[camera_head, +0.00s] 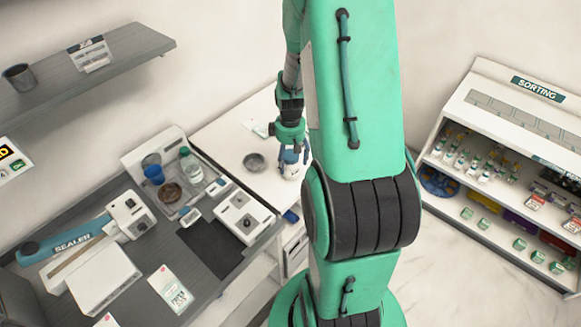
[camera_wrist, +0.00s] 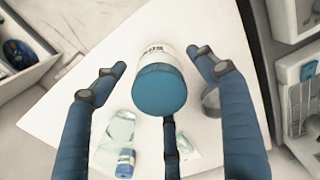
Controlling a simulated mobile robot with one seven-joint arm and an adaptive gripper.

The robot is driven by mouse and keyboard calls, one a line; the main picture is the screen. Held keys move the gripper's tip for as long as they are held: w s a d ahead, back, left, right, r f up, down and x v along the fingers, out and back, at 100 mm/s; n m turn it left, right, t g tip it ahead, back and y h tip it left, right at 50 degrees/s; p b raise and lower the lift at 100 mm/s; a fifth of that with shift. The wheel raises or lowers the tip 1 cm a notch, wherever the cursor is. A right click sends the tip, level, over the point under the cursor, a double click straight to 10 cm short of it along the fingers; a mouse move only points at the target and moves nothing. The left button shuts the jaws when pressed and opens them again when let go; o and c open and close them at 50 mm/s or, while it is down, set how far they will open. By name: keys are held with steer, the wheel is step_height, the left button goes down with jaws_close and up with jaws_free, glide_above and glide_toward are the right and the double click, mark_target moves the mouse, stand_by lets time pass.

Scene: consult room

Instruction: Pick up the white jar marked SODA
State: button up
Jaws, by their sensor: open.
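The white jar (camera_wrist: 152,55) with a wide blue lid (camera_wrist: 160,90) stands on the white table (camera_wrist: 80,110) in the wrist view. Dark lettering shows on its side, but it is partly cut off by the angle and hard to read. My gripper (camera_wrist: 157,60) is open, its blue fingers spread on either side of the jar and a third finger below the lid in the picture. I cannot tell if any finger touches it. In the head view my gripper (camera_head: 291,146) is over the jar (camera_head: 292,170), which the fingers and my arm partly hide.
A clear bottle with a blue cap (camera_wrist: 124,160) is close by the jar, near the left finger. A grey bowl (camera_head: 254,162) sits to the jar's left. The grey counter (camera_head: 212,250) with devices is at left; the sorting shelf (camera_head: 500,125) is at right.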

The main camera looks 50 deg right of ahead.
steer(key=shift+f+b, duration=0.3)
steer(key=shift+f, duration=2)
steer(key=c, duration=1.3)
